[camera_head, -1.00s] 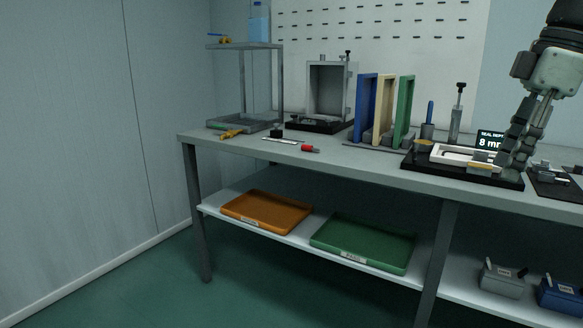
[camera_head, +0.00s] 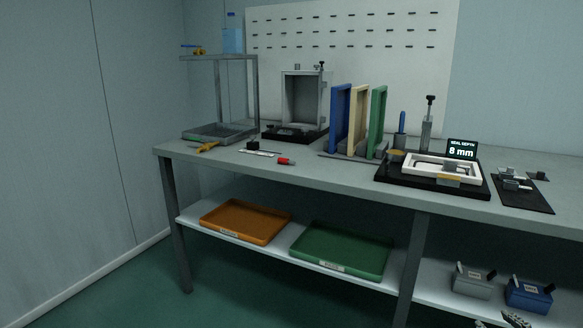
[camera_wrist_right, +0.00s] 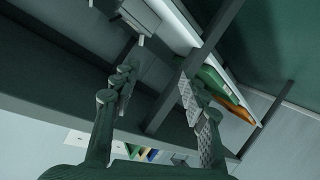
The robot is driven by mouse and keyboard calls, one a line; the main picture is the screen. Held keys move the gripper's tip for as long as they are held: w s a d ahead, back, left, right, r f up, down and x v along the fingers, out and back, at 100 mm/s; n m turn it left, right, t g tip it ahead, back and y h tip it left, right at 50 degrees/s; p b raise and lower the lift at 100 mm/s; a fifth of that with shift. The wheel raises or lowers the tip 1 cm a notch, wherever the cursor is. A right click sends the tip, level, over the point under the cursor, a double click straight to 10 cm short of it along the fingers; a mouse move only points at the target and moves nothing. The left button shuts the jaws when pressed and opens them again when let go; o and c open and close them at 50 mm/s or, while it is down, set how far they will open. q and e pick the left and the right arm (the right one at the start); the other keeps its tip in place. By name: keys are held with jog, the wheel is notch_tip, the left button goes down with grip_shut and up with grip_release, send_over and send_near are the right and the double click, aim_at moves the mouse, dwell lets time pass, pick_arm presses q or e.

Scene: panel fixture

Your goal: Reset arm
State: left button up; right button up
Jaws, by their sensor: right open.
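My right gripper (camera_head: 508,321) shows only at the bottom right edge of the head view, in front of the lower shelf and clear of the bench. In the right wrist view its two fingers (camera_wrist_right: 158,100) are spread apart with nothing between them. The workbench (camera_head: 300,172) lies beyond the fingers and appears tilted in that view. The white frame (camera_head: 418,163) rests on its black base beside a display reading "SEAL DEPTH 8 mm" (camera_head: 461,149). My left gripper does not show.
Blue, cream and green panels (camera_head: 378,122) stand upright on the bench. The lower shelf holds an orange tray (camera_head: 244,222), a green tray (camera_head: 341,251), a grey box (camera_head: 473,284) and a blue box (camera_head: 528,296). A dark mat (camera_head: 527,199) lies at right.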

jog(key=s+a+f+m+g+p, duration=0.1)
jog(key=s+a+f+m+g, duration=0.1)
jog(key=s+a+f+g, duration=0.7)
jog(key=s+a+f, duration=0.4)
jog(key=s+a, duration=0.2)
jog(key=s+a+f+n+y, duration=0.1)
jog(key=s+a+f, duration=0.3)
jog(key=s+a, duration=0.1)
jog(key=shift+s+a+f+g+y+p, duration=0.2)
jog(key=shift+s+a+g+y+p, duration=0.15)
jog(key=shift+a, duration=0.55)
